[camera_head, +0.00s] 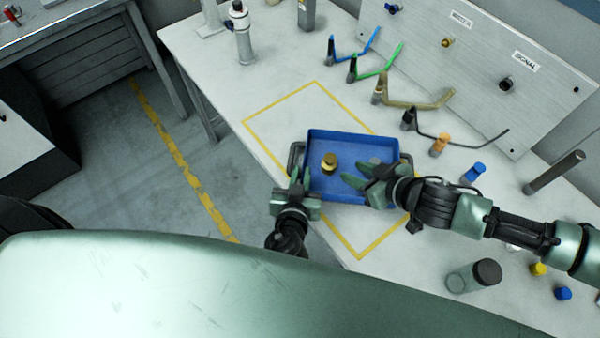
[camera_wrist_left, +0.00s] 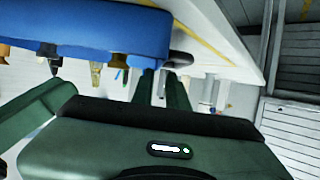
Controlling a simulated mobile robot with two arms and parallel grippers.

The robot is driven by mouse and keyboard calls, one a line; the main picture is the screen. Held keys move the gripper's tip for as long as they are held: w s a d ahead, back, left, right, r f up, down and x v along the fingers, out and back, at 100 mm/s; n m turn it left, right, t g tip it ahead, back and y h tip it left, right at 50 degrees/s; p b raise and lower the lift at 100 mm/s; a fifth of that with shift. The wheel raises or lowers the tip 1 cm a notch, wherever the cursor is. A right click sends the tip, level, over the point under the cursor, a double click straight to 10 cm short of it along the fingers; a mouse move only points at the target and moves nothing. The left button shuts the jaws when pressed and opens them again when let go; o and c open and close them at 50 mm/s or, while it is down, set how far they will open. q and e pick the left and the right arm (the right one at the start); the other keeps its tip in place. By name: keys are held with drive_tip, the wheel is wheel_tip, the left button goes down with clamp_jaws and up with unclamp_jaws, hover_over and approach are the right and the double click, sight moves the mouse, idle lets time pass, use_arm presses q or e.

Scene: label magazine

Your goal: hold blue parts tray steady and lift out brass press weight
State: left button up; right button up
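The blue parts tray (camera_head: 352,143) lies on the bench with dark handles at its left (camera_head: 295,155) and right ends. The brass press weight (camera_head: 329,162) stands upright inside it, left of the middle. My left gripper (camera_head: 299,176) is at the tray's left handle, its fingers close together and apparently shut on it. In the left wrist view the fingers (camera_wrist_left: 161,85) reach up to the blue tray (camera_wrist_left: 110,30) beside the dark handle; the exact contact is hidden. My right gripper (camera_head: 352,171) is open and empty over the tray's right part, to the right of the weight.
A yellow outline (camera_head: 280,100) marks the bench around the tray. Coloured hooks (camera_head: 365,68) and a labelled panel (camera_head: 480,50) stand behind. An orange-capped part (camera_head: 439,144) and a blue cap (camera_head: 474,172) are to the right. A dark-capped jar (camera_head: 472,277) lies at front right.

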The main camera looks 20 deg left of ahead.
use_arm(q)
drive_tip(key=shift+x, duration=3.9)
drive_tip(key=shift+f, duration=0.1)
clamp_jaws()
